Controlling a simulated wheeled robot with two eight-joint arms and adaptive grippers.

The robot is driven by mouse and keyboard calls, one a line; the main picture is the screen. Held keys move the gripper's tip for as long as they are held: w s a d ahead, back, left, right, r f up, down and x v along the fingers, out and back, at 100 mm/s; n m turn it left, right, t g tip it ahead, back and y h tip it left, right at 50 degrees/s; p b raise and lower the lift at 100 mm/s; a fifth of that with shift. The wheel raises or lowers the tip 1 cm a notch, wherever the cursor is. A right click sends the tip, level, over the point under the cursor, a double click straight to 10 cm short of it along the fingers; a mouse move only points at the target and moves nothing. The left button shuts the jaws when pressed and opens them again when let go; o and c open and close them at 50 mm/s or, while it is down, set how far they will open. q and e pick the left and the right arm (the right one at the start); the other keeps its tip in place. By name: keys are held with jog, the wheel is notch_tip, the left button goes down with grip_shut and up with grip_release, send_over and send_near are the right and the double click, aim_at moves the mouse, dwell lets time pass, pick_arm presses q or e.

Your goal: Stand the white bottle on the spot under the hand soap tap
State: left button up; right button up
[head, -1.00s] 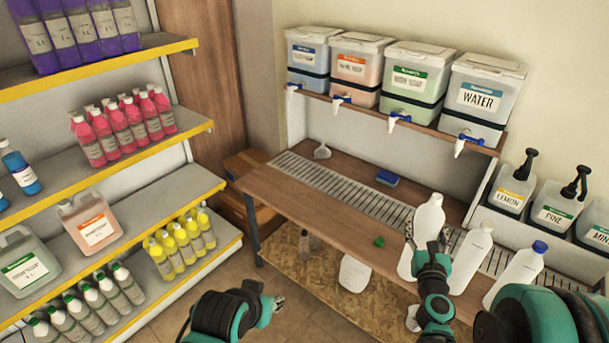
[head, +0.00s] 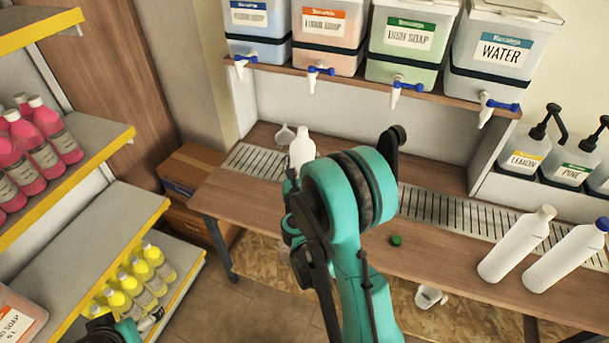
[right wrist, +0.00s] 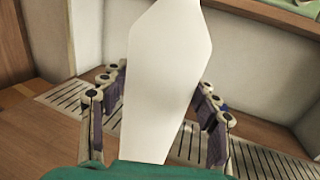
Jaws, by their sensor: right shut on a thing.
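The white bottle (head: 302,147) is in my right gripper (head: 291,186), which is shut on it over the left part of the bench. In the right wrist view the bottle (right wrist: 165,75) fills the middle between the fingers, slightly tilted. Its base is hidden by my arm in the head view, so I cannot tell whether it touches the grate (head: 257,163). The hand soap tap (head: 315,76), under the orange-labelled tank (head: 325,25), is above and slightly right of the bottle in the picture. My left gripper (head: 151,319) is small at the lower left; its opening is unclear.
A green cap (head: 396,240) lies on the bench (head: 440,255). Shelves of bottles (head: 150,262) are at left.

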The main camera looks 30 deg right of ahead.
jog(key=d+f+x, duration=0.1)
jog(key=f+x, duration=0.2)
jog(key=x, duration=1.5)
jog(key=shift+s+f+h, duration=0.25)
jog(key=shift+s+h, duration=0.05)
jog(key=shift+s, duration=0.15)
jog(key=shift+d, duration=0.1)
jog(key=o, duration=0.8)
jog(key=shift+f, duration=0.2)
jog(key=o, duration=0.5)
jog(key=shift+c, duration=0.2)
jog(key=shift+r, duration=0.1)
